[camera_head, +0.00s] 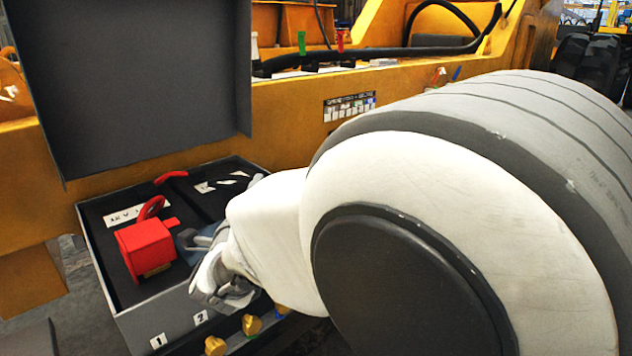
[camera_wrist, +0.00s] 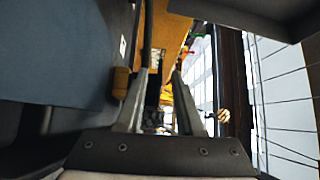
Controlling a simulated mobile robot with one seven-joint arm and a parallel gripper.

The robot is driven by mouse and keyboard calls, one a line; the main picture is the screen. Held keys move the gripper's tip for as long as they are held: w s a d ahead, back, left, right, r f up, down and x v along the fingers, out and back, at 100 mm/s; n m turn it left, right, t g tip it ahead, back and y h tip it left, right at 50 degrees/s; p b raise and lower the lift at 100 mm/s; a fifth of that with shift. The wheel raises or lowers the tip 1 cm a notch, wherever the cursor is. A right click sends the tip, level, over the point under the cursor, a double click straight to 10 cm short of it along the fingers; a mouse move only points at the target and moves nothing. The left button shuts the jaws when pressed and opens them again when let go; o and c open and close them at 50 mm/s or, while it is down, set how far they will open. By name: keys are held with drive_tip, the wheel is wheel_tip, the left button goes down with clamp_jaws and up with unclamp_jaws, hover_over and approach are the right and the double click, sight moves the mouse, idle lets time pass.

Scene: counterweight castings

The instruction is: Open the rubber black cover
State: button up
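A large dark grey to black panel (camera_head: 135,85) stands upright like a raised lid behind a grey box (camera_head: 160,305) in the head view. Inside the box are flat black surfaces (camera_head: 120,268); I cannot tell which of these dark parts is the rubber cover. A red block with a red loop (camera_head: 145,245) sits on the left part of the box. My gripper (camera_head: 200,238) is over the box's front right part, beside the red block, and partly hidden by my arm. In the wrist view its two fingers (camera_wrist: 163,75) stand apart with nothing seen between them.
Several brass knobs (camera_head: 252,325) stick out along the box's front, near my gripper. A yellow machine body (camera_head: 290,120) with black hoses lies behind. White labels mark the box. My arm hides the right side of the head view.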

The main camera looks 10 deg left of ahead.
drive_tip(key=shift+c, duration=0.3)
clamp_jaws()
idle(1.1)
